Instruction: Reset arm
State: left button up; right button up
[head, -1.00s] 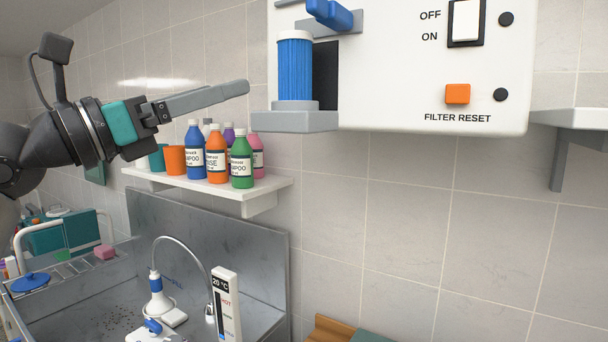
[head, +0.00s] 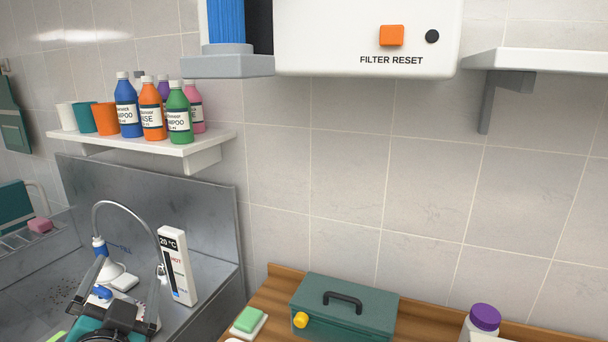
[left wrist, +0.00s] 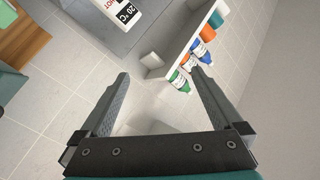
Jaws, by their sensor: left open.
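My left gripper (head: 122,285) is low at the left in the head view, in front of the steel tub. Its two fingers are spread apart. In the left wrist view the open fingers (left wrist: 160,95) have nothing between them that they touch; the wall and shelf show beyond. The blue filter (head: 226,22) stands on its grey ledge on the white machine (head: 365,35), its top cut off by the frame. The orange filter reset button (head: 391,35) is on the machine's front. My right gripper is not in either view.
A shelf (head: 190,150) holds shampoo bottles and cups; it also shows in the left wrist view (left wrist: 178,48). The steel tub (head: 200,215) has a faucet and a temperature display (head: 176,265). A green toolbox (head: 343,308) sits on a wooden counter (head: 268,300). Another white shelf (head: 550,62) is at right.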

pick_arm(q)
jog(key=s+d+f+n+g+h, duration=0.15)
jog(key=s+f+g, duration=0.3)
jog(key=f, duration=0.45)
jog(key=s+d+f+n+g+h, duration=0.1)
jog(key=s+d+f+g, duration=0.2)
jog(key=s+f, duration=0.35)
jog(key=s+d+f+g+h, duration=0.4)
jog(key=s+d+f+g, duration=0.3)
jog(key=s+f, duration=0.4)
notch_tip(320, 180, down, 24)
jog(key=s+b, duration=0.2)
jog(key=b, duration=0.2)
jog(key=s+a+f+g+b, duration=0.1)
jog(key=s+a+f+b, duration=0.1)
jog(key=s+f, duration=1.3)
notch_tip(320, 180, down, 2)
jog(key=shift+s+a+f+g+y+b, duration=0.15)
jog(key=shift+s+a+g+y+b, duration=0.25)
jog(key=shift+a, duration=0.25)
